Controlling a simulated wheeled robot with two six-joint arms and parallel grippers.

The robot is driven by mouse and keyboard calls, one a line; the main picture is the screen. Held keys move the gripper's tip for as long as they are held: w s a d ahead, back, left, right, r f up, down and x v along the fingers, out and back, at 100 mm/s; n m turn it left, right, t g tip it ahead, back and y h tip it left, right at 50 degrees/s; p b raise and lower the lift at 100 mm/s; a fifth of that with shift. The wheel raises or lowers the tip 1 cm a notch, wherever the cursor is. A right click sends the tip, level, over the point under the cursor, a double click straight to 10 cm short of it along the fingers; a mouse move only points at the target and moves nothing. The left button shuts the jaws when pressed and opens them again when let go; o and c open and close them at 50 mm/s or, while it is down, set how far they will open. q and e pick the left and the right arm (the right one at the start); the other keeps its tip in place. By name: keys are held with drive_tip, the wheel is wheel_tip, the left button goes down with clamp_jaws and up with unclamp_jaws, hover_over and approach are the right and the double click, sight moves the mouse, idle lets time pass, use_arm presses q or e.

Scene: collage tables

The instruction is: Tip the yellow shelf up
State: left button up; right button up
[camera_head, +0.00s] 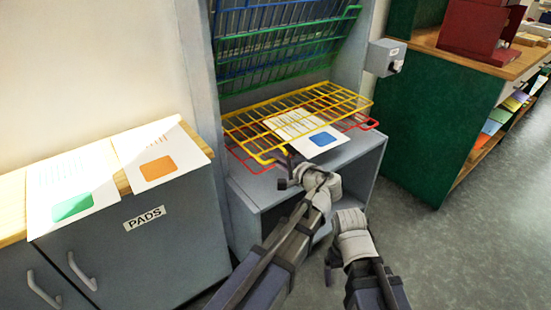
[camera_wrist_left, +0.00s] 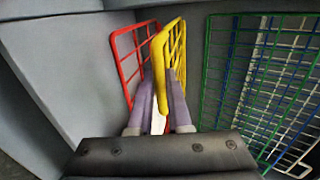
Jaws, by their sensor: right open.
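The yellow wire shelf (camera_head: 345,97) lies roughly level in the grey rack, just above the red wire shelf (camera_head: 368,123). A white sheet with a blue patch (camera_head: 322,139) lies beneath the yellow wires and sticks out at the front. My left gripper (camera_head: 288,166) is at the yellow shelf's front edge. In the left wrist view, the yellow shelf (camera_wrist_left: 161,75) runs between its two fingers, with the red shelf (camera_wrist_left: 127,50) to the left; whether they clamp it is unclear. My right gripper (camera_head: 348,222) is open, low in front of the rack, its fingertips mostly hidden.
Green and blue wire shelves (camera_head: 285,45) are tilted up above. A grey cabinet (camera_head: 155,240) labelled PADS, with two sheets on top, stands at left. A grey box (camera_head: 384,57) is on the rack's right post. A green bench (camera_head: 430,125) stands right; floor before it is clear.

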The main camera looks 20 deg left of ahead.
use_arm(q)
clamp_jaws()
idle(0.8)
